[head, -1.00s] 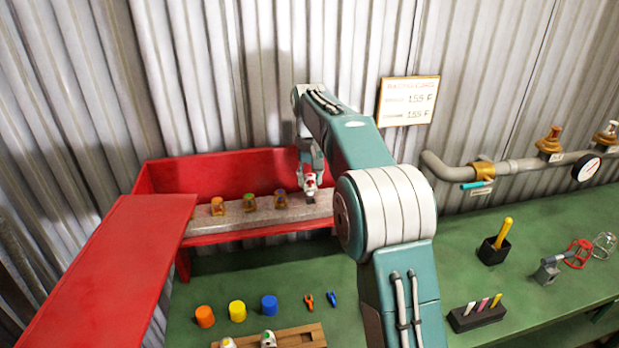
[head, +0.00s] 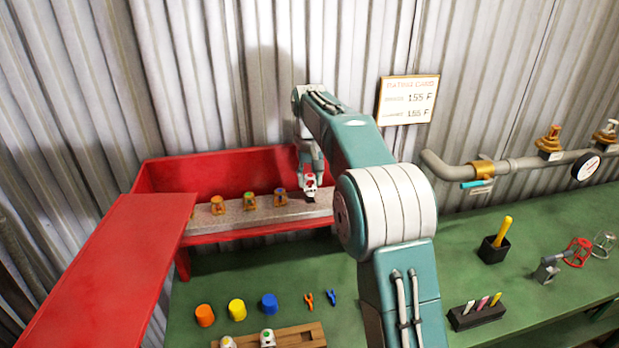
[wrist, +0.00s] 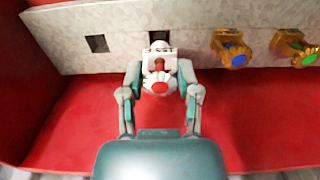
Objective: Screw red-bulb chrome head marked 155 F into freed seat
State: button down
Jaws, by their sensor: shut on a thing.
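My gripper (wrist: 160,92) is shut on a pale head with a red centre (wrist: 159,70), which looks like the red-bulb chrome head. It is at a square hole in the pale shelf (wrist: 200,20) of the red cabinet; I cannot tell if it still sits in the hole. The 155 F marking on it is not readable. In the head view my gripper (head: 310,192) is at the right end of the shelf. Brass heads (head: 549,141) stand on the grey pipe at right. I cannot make out an empty seat on that pipe.
Brass heads with blue (wrist: 236,52) and green (wrist: 306,52) parts sit close beside my gripper on the shelf. An empty square hole (wrist: 97,43) is on the other side. A wooden rack (head: 296,338) and coloured caps (head: 238,310) are on the green bench. A 155 F placard (head: 408,100) hangs behind.

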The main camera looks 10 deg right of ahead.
jog(key=shift+f, duration=1.4)
jog(key=m, duration=0.4)
jog(key=shift+m, duration=0.9)
jog(key=m, duration=0.2)
jog(key=shift+m, duration=0.3)
jog(key=m, duration=0.3)
